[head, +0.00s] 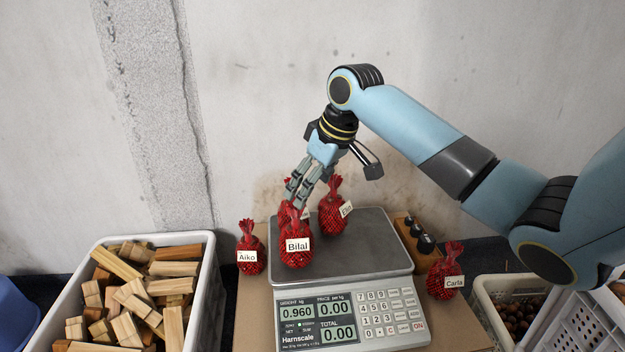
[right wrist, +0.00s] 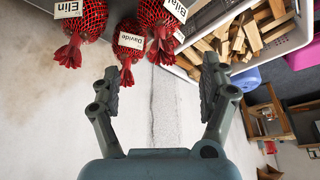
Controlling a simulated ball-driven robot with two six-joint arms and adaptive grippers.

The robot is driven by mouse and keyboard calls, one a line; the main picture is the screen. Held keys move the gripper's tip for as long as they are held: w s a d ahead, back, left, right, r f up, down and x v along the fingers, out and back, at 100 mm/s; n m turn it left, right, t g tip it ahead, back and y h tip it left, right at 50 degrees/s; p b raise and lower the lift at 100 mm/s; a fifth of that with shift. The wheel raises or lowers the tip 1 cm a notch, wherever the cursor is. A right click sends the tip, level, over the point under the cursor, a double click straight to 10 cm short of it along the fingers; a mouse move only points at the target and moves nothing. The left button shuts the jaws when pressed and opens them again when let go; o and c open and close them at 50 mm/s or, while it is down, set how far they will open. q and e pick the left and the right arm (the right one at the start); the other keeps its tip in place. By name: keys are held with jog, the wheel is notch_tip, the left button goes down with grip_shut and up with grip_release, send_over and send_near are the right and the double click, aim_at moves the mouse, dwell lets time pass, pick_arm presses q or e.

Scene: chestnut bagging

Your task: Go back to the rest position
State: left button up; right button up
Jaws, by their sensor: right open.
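My right gripper (head: 298,190) is above the scale (head: 375,262), its fingers pointing down beside the tops of the red net bags. In the right wrist view its two fingers (right wrist: 160,78) are spread apart with nothing between them. The bags labelled Bilal (head: 296,256) and Elin (head: 331,219) stand on the scale. In the right wrist view the Elin bag (right wrist: 92,14), the Davide bag (right wrist: 131,35) and the Bilal bag (right wrist: 153,14) hang at the top edge, beyond the fingertips. The Davide bag is mostly hidden in the head view. My left gripper is out of view.
The Aiko bag (head: 250,240) stands left of the scale and the Carla bag (head: 446,291) right of it. A white crate (head: 207,290) of wood blocks is at left. A basket (head: 487,312) of chestnuts is at right. The wall behind is bare.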

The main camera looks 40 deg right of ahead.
dwell(0.5)
jog(key=s+a+f+m+g+p, duration=0.25)
jog(key=s+f+p, duration=0.25)
jog(key=s+f, duration=0.8)
jog(key=s+a+f+m+g+p, duration=0.1)
jog(key=s+f+g+p, duration=0.25)
jog(key=s+f, duration=0.95)
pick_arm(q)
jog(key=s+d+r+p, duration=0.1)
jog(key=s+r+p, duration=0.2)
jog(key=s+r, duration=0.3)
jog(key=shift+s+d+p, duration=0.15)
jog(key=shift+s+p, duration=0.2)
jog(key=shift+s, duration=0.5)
pick_arm(e)
jog(key=s+a+f+t+h, duration=0.1)
jog(key=s+f, duration=0.2)
jog(key=s, duration=1.1)
jog(key=s+a+f+n+t+h, duration=0.1)
jog(key=s+f, duration=0.2)
jog(key=s, duration=1.1)
jog(key=shift+a+f, duration=0.35)
jog(key=shift+f, duration=0.05)
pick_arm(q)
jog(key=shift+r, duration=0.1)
